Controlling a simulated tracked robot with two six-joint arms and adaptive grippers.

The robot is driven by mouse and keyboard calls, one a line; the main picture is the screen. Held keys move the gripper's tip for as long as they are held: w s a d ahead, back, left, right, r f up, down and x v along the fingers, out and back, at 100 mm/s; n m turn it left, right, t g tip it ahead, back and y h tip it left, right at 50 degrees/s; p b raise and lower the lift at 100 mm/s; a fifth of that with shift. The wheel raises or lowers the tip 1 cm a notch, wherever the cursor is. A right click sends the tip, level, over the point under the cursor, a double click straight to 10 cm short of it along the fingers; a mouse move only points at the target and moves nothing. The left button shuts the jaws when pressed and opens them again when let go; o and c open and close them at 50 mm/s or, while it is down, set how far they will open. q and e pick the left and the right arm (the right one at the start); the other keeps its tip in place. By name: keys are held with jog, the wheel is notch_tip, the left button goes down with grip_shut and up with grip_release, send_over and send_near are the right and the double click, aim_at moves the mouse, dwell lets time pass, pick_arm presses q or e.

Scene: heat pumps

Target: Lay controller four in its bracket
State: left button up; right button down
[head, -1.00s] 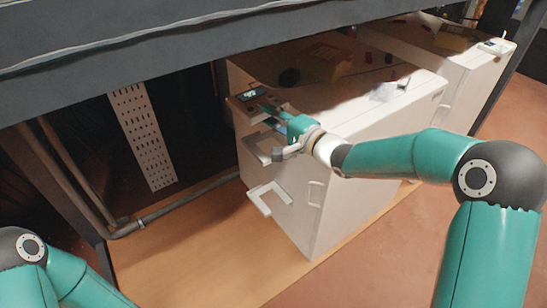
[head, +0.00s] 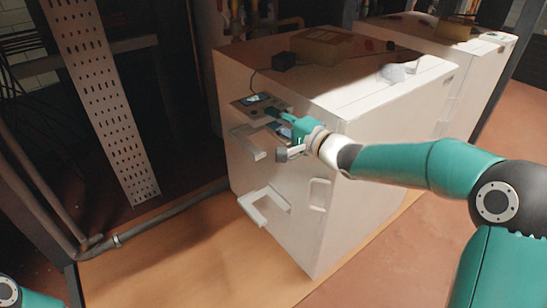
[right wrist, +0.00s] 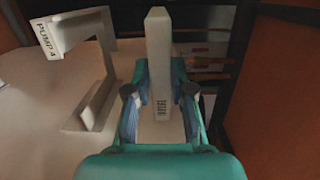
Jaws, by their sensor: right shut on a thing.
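My right gripper (head: 277,117) is at the near left face of the white heat pump cabinet, just above a pale bracket (head: 248,144). In the right wrist view the gripper (right wrist: 160,95) is shut on the controller (right wrist: 158,50), a pale slab seen edge-on with a small unreadable label. My left gripper is out of view.
A second pale bracket (head: 264,206) juts from the cabinet (head: 330,150) lower down. A perforated metal strip (head: 105,100) and pipes stand left. Floor in front is clear.

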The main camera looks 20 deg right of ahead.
notch_tip(320, 180, down, 8)
jog(key=b, duration=0.3)
jog(key=c, duration=1)
grip_release()
jog(key=shift+s+d, duration=0.1)
